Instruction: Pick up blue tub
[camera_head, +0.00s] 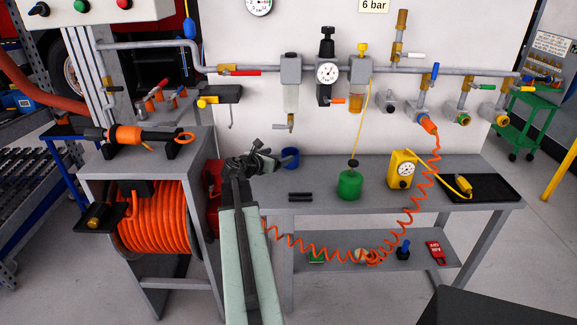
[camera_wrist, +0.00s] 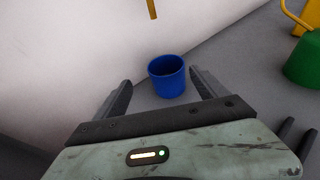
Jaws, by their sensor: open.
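The blue tub (camera_head: 291,158) stands upright on the grey bench top near the back wall, just right of my gripper in the head view. My gripper (camera_head: 265,160) is open and empty, above the left end of the bench. In the wrist view the blue tub (camera_wrist: 167,76) shows its open top and lies ahead, between the lines of the two spread fingers of my gripper (camera_wrist: 162,93). The fingers do not touch it. Its inside looks dark and empty.
Two dark bars (camera_head: 300,197) lie in front of the tub. A filter bowl's drain (camera_head: 290,122) hangs above it.

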